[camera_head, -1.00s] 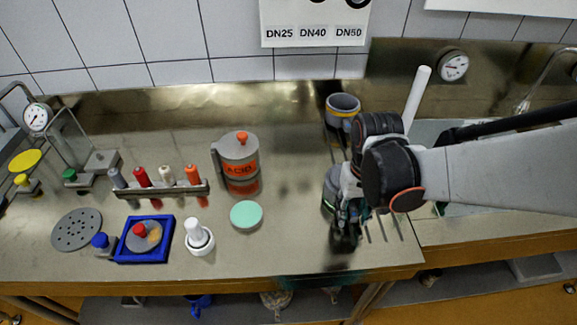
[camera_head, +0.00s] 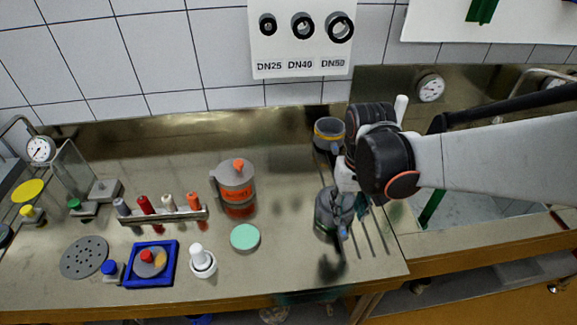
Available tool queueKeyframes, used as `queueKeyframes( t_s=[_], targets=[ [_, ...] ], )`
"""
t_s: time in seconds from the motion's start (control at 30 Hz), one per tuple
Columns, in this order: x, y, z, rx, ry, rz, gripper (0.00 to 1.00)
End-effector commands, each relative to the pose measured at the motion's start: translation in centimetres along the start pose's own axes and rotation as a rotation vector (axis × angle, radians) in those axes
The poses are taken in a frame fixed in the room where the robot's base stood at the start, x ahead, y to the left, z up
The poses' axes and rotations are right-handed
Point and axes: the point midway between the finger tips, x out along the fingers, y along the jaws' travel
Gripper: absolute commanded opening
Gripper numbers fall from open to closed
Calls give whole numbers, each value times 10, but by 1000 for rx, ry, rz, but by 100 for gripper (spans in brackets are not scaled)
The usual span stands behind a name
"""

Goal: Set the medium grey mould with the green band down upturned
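A grey mould (camera_head: 325,222), partly hidden by my gripper, is at the front right of the steel counter. A hint of dark green shows low on it, but its band is not clear. Its opening and which way up it is cannot be told. My gripper (camera_head: 343,218) points down at its right side, fingers overlapping it in the picture. Whether they hold it, or touch it, cannot be told. Another grey mould with a yellow band (camera_head: 329,133) stands upright behind, near the wall, its open top showing.
Slots in the counter (camera_head: 370,232) lie just right of my gripper, with a sink beyond. Bare counter lies in front of the grey mould.

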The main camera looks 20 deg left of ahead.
Motion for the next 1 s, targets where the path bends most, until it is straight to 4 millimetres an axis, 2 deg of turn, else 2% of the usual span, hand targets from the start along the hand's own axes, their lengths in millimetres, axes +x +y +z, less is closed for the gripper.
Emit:
queueKeyframes(
  t_s=[0.03,0.23,1.0],
  targets=[
    [-12,-4,2,-10,0,0,37],
    [-25,-2,0,-9,0,0,37],
    [-27,-1,-1,-9,0,0,37]
  ],
)
